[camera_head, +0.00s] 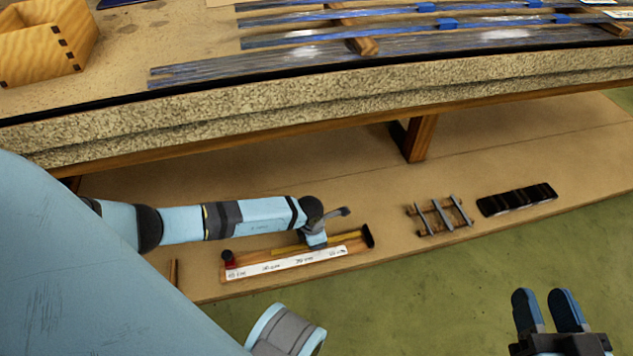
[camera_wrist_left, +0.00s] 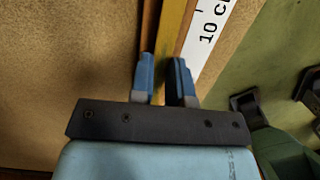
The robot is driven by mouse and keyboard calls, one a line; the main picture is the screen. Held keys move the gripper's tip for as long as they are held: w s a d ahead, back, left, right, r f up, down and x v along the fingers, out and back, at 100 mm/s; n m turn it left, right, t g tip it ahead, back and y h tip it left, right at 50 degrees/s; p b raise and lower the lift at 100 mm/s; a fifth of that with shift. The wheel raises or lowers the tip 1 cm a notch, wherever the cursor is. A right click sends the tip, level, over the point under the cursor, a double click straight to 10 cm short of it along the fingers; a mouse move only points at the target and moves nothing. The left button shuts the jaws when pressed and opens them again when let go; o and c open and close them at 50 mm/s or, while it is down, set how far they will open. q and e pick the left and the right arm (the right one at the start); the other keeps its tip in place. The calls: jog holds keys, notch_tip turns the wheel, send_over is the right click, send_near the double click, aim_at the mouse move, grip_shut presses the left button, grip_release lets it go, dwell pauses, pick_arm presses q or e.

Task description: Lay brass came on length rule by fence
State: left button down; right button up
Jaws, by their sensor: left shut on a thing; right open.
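The length rule (camera_head: 285,264) lies on the lower shelf, a wooden base with a white marked strip, a red piece at its left end and a dark block at its right end. The brass came is a thin yellow strip (camera_head: 347,236) along the rule's far side; it also shows in the left wrist view (camera_wrist_left: 174,35), beside the white strip. My left gripper (camera_head: 314,240) is shut on the came over the rule (camera_wrist_left: 164,62). A brown wooden strip, possibly the fence, runs left of the came. Whether the came touches the rule is unclear. My right gripper (camera_head: 544,296) is open and empty.
A small wooden rack with grey bars (camera_head: 440,216) and a black slotted block (camera_head: 517,199) stand right of the rule on the shelf. Above is a thick bench edge (camera_head: 300,105) with long metal strips and a wooden box (camera_head: 45,42). A wooden leg (camera_head: 418,138) supports it.

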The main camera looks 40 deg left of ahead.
pick_arm(q)
jog(key=shift+f, duration=0.25)
pick_arm(e)
jog(key=shift+f, duration=0.1)
pick_arm(q)
jog(key=c, duration=1)
grip_release()
